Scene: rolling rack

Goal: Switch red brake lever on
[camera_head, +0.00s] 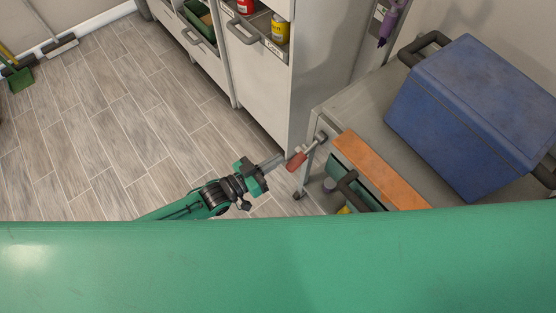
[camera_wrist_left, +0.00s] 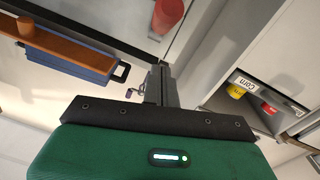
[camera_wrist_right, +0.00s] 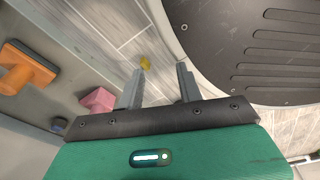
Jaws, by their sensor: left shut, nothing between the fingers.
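The red brake lever (camera_head: 296,161) is a short red grip on a grey arm at the left end of the rolling rack (camera_head: 348,103). My left gripper (camera_head: 278,161) points right, with its fingertips at or just beside the lever's left side. In the head view I cannot tell whether they touch. In the left wrist view the red lever (camera_wrist_left: 167,14) is at the top, just beyond the closed, empty fingers (camera_wrist_left: 159,72). My right gripper (camera_wrist_right: 159,78) is open and empty, low down, with floor visible beyond its fingers; it does not show in the head view.
A blue cooler box (camera_head: 470,115) and an orange board (camera_head: 380,172) lie on the rack. A tall cabinet (camera_head: 320,70) with open drawers stands behind the left gripper. Orange (camera_wrist_right: 25,68) and pink (camera_wrist_right: 98,99) items sit beside the right gripper.

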